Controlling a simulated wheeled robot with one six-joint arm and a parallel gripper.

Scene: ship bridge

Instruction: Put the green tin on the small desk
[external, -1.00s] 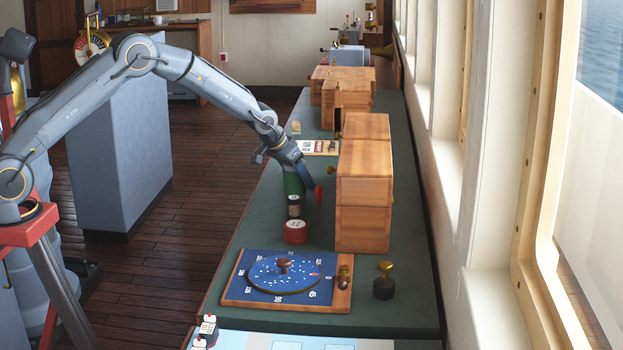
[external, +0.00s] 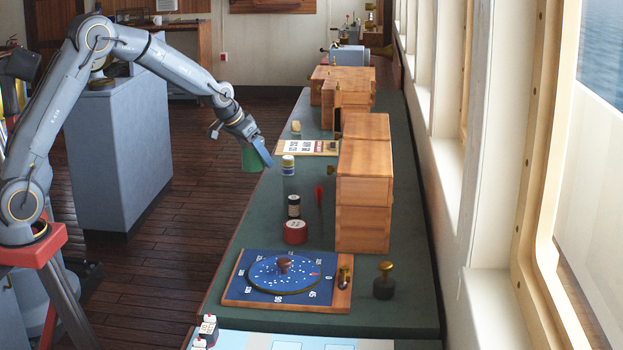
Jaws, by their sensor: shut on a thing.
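The green tin (external: 250,161) is held in my gripper (external: 259,152), in the air beside the left edge of the long green-topped counter (external: 262,215). My gripper is shut on it and partly covers its upper part. A wooden desk (external: 180,27) stands against the back wall at the left, with small things on it. I cannot tell whether this is the small desk.
On the counter stand a blue-and-white jar (external: 288,166), a black jar (external: 294,206), a red tin (external: 295,232), wooden boxes (external: 363,195) and a blue dial board (external: 285,277). A grey cabinet (external: 120,150) stands left. Floor between is clear.

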